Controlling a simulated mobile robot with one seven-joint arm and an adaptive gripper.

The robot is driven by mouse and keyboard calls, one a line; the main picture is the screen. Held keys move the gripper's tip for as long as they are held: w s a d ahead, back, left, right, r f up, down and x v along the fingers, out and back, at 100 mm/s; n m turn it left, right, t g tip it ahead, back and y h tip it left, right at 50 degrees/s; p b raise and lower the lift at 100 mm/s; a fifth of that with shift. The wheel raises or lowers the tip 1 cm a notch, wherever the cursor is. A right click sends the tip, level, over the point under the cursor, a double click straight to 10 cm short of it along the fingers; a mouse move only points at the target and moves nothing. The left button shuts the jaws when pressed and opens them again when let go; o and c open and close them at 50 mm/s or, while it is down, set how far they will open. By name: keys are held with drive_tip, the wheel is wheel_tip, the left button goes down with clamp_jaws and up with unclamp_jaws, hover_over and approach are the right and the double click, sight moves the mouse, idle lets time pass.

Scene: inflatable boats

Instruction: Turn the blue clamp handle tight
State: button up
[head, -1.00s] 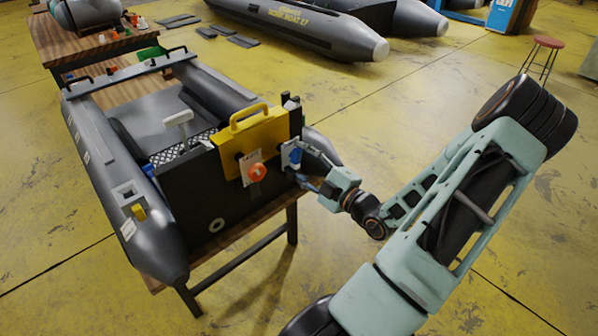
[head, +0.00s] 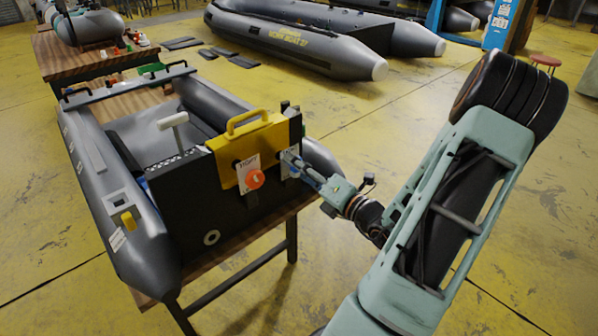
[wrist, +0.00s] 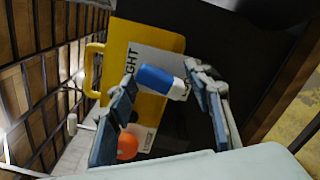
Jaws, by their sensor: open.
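In the head view my gripper (head: 303,167) is at the transom's right part, just right of the yellow clamp plate (head: 236,152), and largely hides the handle.
An orange knob (head: 255,179) sticks out left of my gripper and is near the left finger in the wrist view (wrist: 127,147). The grey inflatable boat (head: 142,250) rests on a wooden table (head: 240,235). Yellow floor (head: 540,240) is open to the right.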

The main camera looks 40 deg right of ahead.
drive_tip(key=n+b, duration=0.1)
drive_tip(key=n, duration=0.1)
drive_tip(key=n+b, duration=0.1)
drive_tip(key=n, duration=0.1)
drive_tip(key=n+b, duration=0.1)
drive_tip(key=n, duration=0.1)
drive_tip(key=shift+f+n, duration=0.25)
drive_tip(key=shift+n, duration=0.05)
drive_tip(key=n+b, duration=0.2)
drive_tip(key=shift+r+n, duration=0.25)
drive_tip(key=shift+n, duration=0.15)
clamp_jaws()
